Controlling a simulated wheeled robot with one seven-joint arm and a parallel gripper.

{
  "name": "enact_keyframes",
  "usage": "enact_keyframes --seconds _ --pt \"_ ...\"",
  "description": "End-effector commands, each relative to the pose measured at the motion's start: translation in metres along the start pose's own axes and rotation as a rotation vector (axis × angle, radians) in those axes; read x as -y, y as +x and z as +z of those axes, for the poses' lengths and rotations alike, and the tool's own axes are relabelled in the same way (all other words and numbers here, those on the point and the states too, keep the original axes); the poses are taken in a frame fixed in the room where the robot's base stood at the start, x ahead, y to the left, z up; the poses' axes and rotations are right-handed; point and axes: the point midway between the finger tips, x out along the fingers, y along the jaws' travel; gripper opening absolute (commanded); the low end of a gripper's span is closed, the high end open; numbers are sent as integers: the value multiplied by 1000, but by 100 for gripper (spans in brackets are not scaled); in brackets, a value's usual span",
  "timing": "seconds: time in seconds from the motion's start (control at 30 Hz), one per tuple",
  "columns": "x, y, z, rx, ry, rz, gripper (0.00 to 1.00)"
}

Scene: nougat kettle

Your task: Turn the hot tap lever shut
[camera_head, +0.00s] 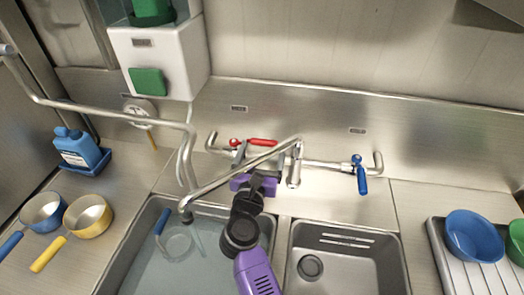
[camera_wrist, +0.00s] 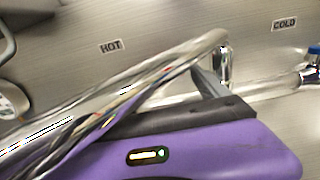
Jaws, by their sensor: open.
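The red hot tap lever (camera_head: 262,142) points to the right along the wall tap, from a red-capped valve (camera_head: 234,142). My gripper (camera_head: 260,158) is open just in front of and below this lever, with a finger to either side. I cannot tell whether it touches the lever. In the wrist view the purple gripper body and a grey finger (camera_wrist: 210,82) show behind the chrome spout (camera_wrist: 150,75); the red lever is hidden there. The HOT label (camera_wrist: 110,46) is on the wall.
The swivel spout (camera_head: 240,170) crosses in front of my gripper and ends over the left basin, which holds water and a strainer (camera_head: 178,243). The blue cold lever (camera_head: 362,180) hangs down at right. The right basin (camera_head: 345,260) is empty. A white dispenser (camera_head: 160,60) hangs at upper left.

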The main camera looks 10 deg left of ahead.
Motion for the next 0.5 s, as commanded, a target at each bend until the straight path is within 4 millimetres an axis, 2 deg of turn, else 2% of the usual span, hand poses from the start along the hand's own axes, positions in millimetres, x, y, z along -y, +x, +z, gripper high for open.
enact_keyframes --seconds 0.13,0.5 --pt "0 0 0 0 0 0 83" --pt "0 0 0 1 0 0 10"
